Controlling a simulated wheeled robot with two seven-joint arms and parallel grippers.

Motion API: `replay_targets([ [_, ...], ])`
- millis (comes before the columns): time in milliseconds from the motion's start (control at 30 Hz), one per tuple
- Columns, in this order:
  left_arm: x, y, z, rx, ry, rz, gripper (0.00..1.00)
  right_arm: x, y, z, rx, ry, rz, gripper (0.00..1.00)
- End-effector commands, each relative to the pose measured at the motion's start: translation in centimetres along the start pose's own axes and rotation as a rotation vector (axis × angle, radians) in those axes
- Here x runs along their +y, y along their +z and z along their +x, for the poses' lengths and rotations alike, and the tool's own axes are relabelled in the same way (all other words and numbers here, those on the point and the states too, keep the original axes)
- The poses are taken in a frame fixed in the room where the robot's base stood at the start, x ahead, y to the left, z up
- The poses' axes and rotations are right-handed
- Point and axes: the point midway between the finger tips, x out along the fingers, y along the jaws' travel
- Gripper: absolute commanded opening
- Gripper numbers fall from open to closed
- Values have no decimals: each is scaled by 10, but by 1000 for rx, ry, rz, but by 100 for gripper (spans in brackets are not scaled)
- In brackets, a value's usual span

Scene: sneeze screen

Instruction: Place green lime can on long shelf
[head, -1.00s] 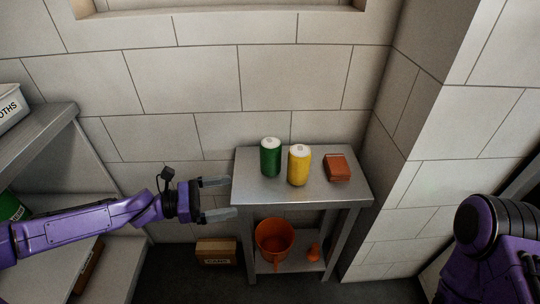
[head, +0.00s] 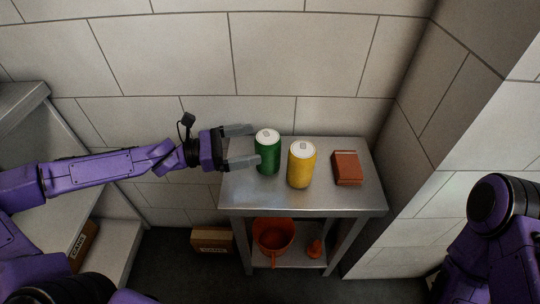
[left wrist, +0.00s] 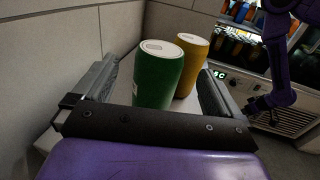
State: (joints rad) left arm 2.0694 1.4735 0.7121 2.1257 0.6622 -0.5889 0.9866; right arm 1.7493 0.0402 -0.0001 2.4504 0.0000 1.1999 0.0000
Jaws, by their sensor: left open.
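The green lime can (head: 267,153) stands upright on the small metal table (head: 340,199), near its back left. In the left wrist view the green can (left wrist: 157,80) stands between the two fingers, with room on both sides. My left gripper (head: 243,146) is open at the can's left, its fingertips just reaching the can. A yellow can (head: 301,165) stands upright close to the right of the green one; it also shows behind it in the left wrist view (left wrist: 191,62).
A brown-red block (head: 346,168) lies on the table's right side. An orange bucket (head: 273,236) and a small orange item (head: 315,249) are on the lower shelf. A metal shelf unit (head: 30,125) stands at the left. The wall is close behind the table.

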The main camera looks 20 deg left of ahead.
Motion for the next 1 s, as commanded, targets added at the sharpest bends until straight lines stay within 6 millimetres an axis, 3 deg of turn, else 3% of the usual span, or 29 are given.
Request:
replay_targets([
  [300, -2, -5, 51, 3, -4, 0, 99, -2, 9, 22, 1, -1, 0, 43],
  [567, -1, -1, 60, 1, -3, 0, 99, -2, 9, 22, 1, -1, 0, 43],
  [600, -1, -1, 59, 1, -3, 0, 96, -2, 9, 22, 1, -1, 0, 43],
  [800, -1, -1, 59, 1, -3, 0, 31, -2, 9, 22, 1, -1, 0, 43],
  [867, -1, 0, 59, -1, -3, 1, 22, -2, 8, 22, 1, -1, 0, 43],
  [1000, -1, 0, 59, 0, -3, 1, 22, -2, 8, 22, 1, -1, 0, 43],
])
